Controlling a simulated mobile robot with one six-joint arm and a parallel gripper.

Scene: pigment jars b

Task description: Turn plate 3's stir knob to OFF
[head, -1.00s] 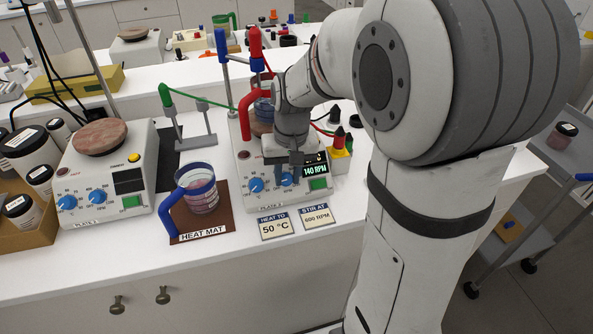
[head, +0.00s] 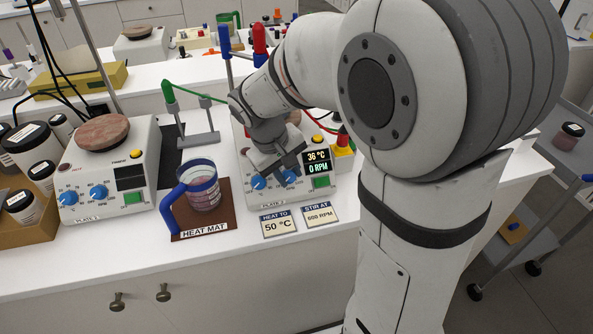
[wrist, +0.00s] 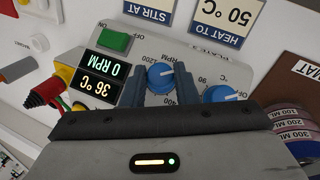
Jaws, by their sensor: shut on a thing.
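In the head view my gripper (head: 283,170) reaches down over the panel, tilted, and partly hides this knob (head: 289,176). Plate 3's display (wrist: 102,78) reads 36 °C and 0 RPM. The other blue knob (wrist: 220,95), on the °C scale, is beside the gripper and free of it.
A green switch (wrist: 114,40) is on the same panel. A blue-handled beaker (head: 203,190) stands on the heat mat (head: 225,217) to the left. Cards reading 50 °C (head: 279,224) and 600 RPM (head: 320,215) lie in front. Another hotplate (head: 105,150) stands farther left.

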